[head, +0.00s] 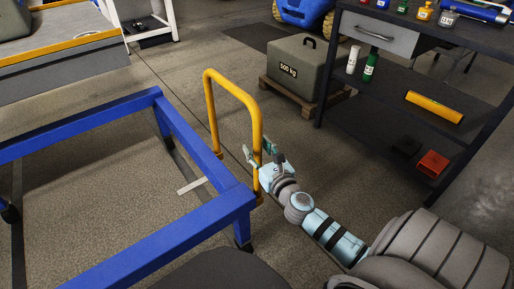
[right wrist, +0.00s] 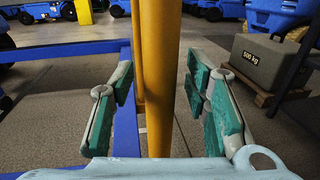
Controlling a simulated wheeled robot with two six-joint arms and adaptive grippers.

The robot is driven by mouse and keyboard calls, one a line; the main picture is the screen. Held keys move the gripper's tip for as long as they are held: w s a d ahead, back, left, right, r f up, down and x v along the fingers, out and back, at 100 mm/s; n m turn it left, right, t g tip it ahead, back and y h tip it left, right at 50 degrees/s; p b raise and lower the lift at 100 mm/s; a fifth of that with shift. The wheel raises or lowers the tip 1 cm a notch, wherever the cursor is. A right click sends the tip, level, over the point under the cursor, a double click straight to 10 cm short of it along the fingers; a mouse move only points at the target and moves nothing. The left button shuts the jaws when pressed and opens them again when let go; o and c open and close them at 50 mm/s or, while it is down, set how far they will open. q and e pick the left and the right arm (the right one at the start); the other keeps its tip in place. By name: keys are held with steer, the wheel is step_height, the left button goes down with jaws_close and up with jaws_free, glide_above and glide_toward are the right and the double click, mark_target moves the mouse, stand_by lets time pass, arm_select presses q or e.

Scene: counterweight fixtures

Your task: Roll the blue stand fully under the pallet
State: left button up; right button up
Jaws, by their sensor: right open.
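The blue stand (head: 196,139) is an open frame on the floor at the left of the head view, with casters under it. A yellow hoop handle (head: 232,76) rises from its right end. My right gripper (head: 262,153) is open at the handle's near post. In the right wrist view the yellow post (right wrist: 165,70) stands upright between the open green-padded fingers (right wrist: 168,105), with gaps on both sides. A wooden pallet (head: 290,100) lies beyond, under a grey 500 kg weight (head: 300,66). My left gripper is not in view.
A dark shelf unit (head: 395,87) stands at the right with bottles, a yellow bar and a red block. A grey platform with a yellow edge (head: 62,48) is at the back left. Bare floor lies between the stand, platform and weight.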

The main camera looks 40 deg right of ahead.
steer(key=shift+w, duration=0.25)
steer(key=shift+c, duration=0.4)
jaws_close()
steer(key=shift+d, duration=0.1)
